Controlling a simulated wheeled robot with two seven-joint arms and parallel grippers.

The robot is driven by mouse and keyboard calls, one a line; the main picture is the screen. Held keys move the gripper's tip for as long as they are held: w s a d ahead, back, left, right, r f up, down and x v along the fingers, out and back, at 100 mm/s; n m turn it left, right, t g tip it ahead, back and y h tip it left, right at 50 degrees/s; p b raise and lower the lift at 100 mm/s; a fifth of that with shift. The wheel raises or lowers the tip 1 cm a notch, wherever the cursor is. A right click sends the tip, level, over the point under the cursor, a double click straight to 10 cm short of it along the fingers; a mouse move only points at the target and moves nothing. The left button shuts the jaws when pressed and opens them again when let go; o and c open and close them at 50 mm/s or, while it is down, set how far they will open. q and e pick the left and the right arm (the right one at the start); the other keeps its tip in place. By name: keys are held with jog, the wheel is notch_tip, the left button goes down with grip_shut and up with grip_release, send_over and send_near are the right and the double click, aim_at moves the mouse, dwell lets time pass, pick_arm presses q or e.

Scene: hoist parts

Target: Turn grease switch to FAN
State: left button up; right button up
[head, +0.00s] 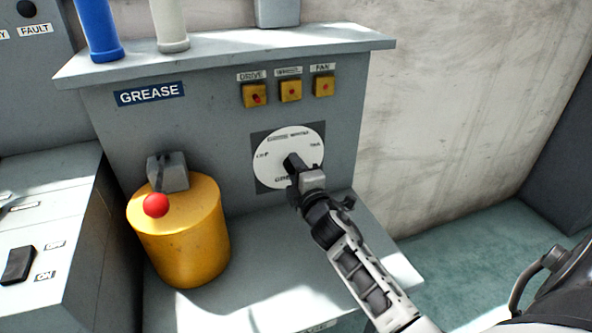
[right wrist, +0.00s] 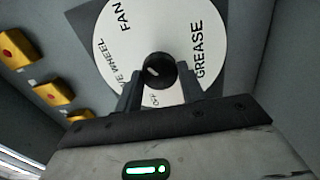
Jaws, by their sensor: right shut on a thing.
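The grease switch is a round black knob (right wrist: 158,70) at the centre of a white dial (head: 268,146) on the grey panel. In the right wrist view the dial (right wrist: 185,25) reads FAN at upper left, GREASE at right, a partly hidden WHEEL label at left and OFF near the fingers. A pale mark shows on the knob's face, but I cannot tell which label it points to. My right gripper (head: 292,165) is shut on the knob, one finger on each side, and hides most of it in the head view. My left gripper is not in view.
A GREASE sign (head: 149,94) and yellow DRIVE, WHEEL and FAN indicators (head: 291,90) are on the panel. A yellow cylinder (head: 180,240) with a red-ball lever (head: 156,205) stands left of the dial. A grey ledge (head: 255,250) lies below; a rocker switch (head: 18,265) is far left.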

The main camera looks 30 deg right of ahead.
jog(key=shift+m, duration=0.9)
jog(key=o, duration=1)
jog(key=shift+s, duration=0.15)
jog(key=v, duration=1.5)
jog(key=shift+s+p, duration=0.3)
jog(key=shift+s, duration=0.1)
